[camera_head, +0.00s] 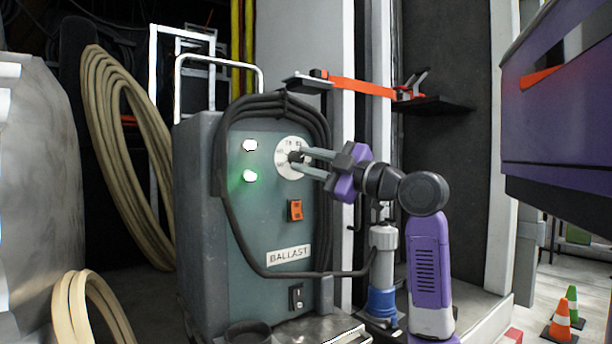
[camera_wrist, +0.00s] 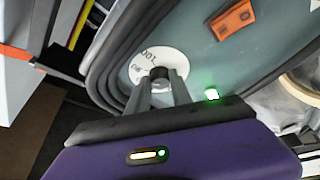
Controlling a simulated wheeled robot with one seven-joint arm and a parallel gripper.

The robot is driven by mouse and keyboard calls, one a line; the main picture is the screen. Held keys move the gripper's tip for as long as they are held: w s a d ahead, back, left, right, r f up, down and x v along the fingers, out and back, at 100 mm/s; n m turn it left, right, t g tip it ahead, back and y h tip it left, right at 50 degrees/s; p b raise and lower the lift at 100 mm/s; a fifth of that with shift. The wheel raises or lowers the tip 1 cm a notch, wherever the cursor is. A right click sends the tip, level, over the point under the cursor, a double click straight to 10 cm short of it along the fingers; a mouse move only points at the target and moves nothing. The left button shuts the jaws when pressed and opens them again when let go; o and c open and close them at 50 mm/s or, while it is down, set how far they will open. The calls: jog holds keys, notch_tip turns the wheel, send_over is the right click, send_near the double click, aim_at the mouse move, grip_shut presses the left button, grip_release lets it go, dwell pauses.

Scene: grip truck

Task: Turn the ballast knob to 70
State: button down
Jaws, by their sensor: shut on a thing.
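The ballast box (camera_head: 265,220) is a grey-green unit labelled BALLAST, seen in the head view. Its knob (camera_head: 296,157) is small and dark, at the centre of a round white dial (camera_head: 286,172) with printed numbers. My gripper (camera_head: 300,156) reaches in from the right, and its two fingers are shut on the knob. In the wrist view the knob (camera_wrist: 159,75) sits between the fingertips, in front of the white dial (camera_wrist: 150,62). The fingers hide part of the dial. I cannot read which number the knob points to.
Two lamps, one white (camera_head: 250,145) and one green (camera_head: 249,176), and an orange switch (camera_head: 295,210) are on the panel. A black cable (camera_head: 222,160) loops around the panel. An orange clamp (camera_head: 360,87) lies above my arm. A purple body (camera_head: 565,100) is at right.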

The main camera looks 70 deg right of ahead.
jog(key=n+g+y+b, duration=0.1)
jog(key=n, duration=0.3)
jog(key=shift+r, duration=0.15)
jog(key=n, duration=0.1)
jog(key=n+g, duration=0.1)
jog(key=n, duration=0.1)
jog(key=shift+r+n+g, duration=0.2)
jog(key=shift+n+g, duration=0.1)
jog(key=n, duration=0.1)
jog(key=n+g+p, duration=0.1)
jog(key=n, duration=0.1)
jog(key=shift+r+n+g, duration=0.2)
jog(key=shift+n+g, duration=0.1)
jog(key=shift+a+n+g+h+p, duration=0.1)
jog(key=shift+n+g+h+p, duration=0.25)
jog(key=shift+n+g, duration=0.75)
jog(key=shift+n+t, duration=0.3)
jog(key=shift+n, duration=0.1)
jog(key=c, duration=1.1)
grip_release()
jog(key=shift+w, duration=0.1)
jog(key=shift+c, duration=0.2)
jog(key=shift+r, duration=0.1)
